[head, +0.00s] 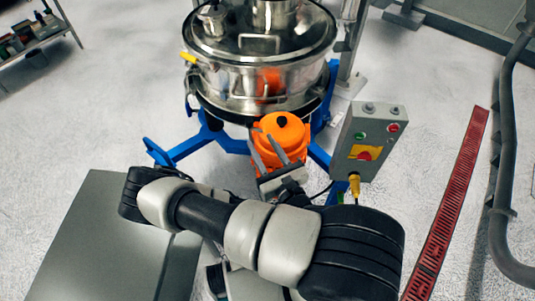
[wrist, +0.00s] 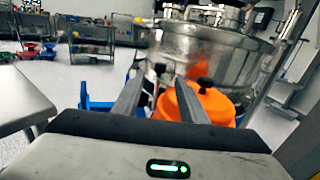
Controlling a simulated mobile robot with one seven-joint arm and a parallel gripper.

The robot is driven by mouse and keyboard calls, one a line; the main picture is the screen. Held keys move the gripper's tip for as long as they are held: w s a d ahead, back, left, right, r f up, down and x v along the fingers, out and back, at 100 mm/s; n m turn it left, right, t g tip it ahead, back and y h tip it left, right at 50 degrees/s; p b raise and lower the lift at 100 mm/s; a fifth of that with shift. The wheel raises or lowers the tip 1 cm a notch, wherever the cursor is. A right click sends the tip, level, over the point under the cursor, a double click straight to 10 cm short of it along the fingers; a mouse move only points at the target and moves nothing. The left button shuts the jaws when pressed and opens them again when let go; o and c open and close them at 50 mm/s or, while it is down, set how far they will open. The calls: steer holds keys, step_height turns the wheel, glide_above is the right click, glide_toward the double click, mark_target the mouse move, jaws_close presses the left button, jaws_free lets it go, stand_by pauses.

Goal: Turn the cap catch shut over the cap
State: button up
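The steel sifter (head: 262,75) stands on a blue frame at the top of the head view, and it also shows in the wrist view (wrist: 222,55). A small steel fitting, possibly the cap (head: 212,18), sits on its lid at the left. A yellow-ended lever (head: 188,57) sticks out at its left rim; I cannot tell if it is the cap catch. My gripper (head: 261,138) is low in front of the sifter, near the orange container (head: 284,130). In the wrist view my gripper (wrist: 159,80) has its fingers apart, with nothing visibly held between them.
The orange container with a black knob (wrist: 205,84) is close beyond the right finger. A grey control box (head: 368,142) stands right of it. A grey table (head: 100,235) is at lower left. A red floor grating (head: 450,200) and a grey pipe (head: 508,150) are at right.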

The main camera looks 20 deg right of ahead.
steer(key=shift+s+d, duration=0.15)
steer(key=shift+s, duration=0.6)
steer(key=shift+s+d, duration=0.1)
steer(key=shift+s, duration=0.6)
